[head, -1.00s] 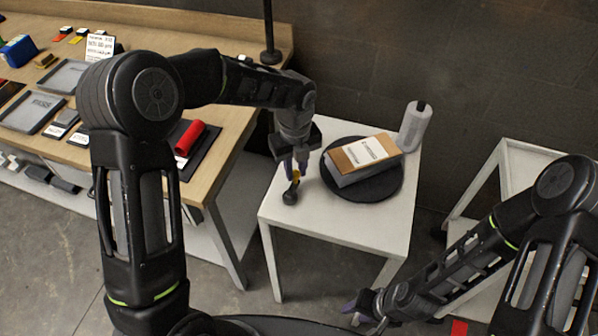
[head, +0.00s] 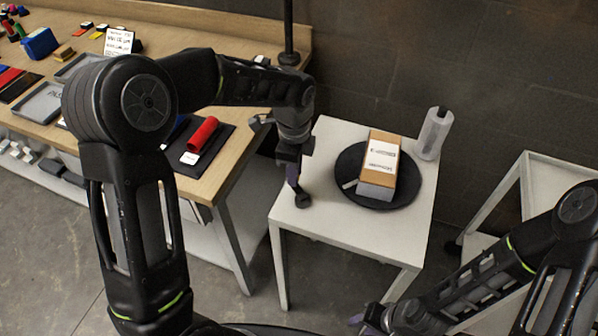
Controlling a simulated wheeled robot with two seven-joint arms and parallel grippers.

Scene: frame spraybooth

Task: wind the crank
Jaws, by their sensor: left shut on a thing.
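The crank (head: 302,201) is at the left part of the small white table; its dark round lower end shows just below my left gripper. My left gripper (head: 293,180) points down over it and is shut on the crank's handle, which the fingers mostly hide. A black round turntable (head: 405,197) lies to the right, with a brown and white box (head: 381,160) on it. My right gripper (head: 365,322) is low at the bottom edge, away from the table; its fingers are partly cut off and I cannot tell their opening.
The white table (head: 340,226) has free room in front of the turntable. A grey-white cylinder (head: 434,134) stands at its back right corner. A wooden bench (head: 214,174) at the left holds a red roll (head: 202,134) and trays. A white-framed stand (head: 510,190) is at the right.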

